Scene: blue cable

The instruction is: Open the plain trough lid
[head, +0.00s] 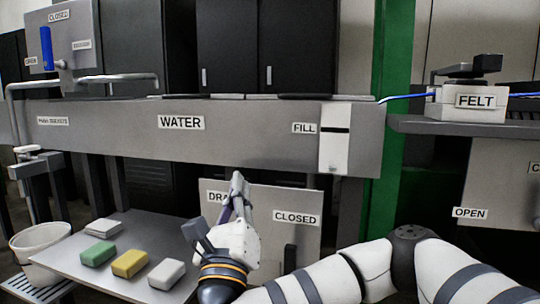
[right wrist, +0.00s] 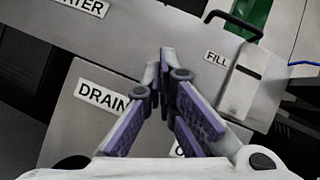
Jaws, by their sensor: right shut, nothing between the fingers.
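The long grey trough (head: 90,135) labelled WATER runs across the head view. Thin flat plates lie along its top edge, a light one (head: 230,96) and a dark one (head: 316,97). They are seen nearly edge-on, and I cannot tell which is the plain lid. My right gripper (head: 238,180) is in front of and below the trough's front face, pointing up. It is shut and empty. In the right wrist view its purple-padded fingers (right wrist: 166,62) point toward the trough front, and a dark bar handle (right wrist: 235,22) shows near the FILL panel. My left gripper is not in view.
A DRAIN panel (head: 270,235) with a dark handle stands behind my right gripper. A low table (head: 115,280) with several coloured blocks and a white bucket (head: 40,245) are at lower left. A green post (head: 385,150) and the FELT box (head: 468,104) are at right.

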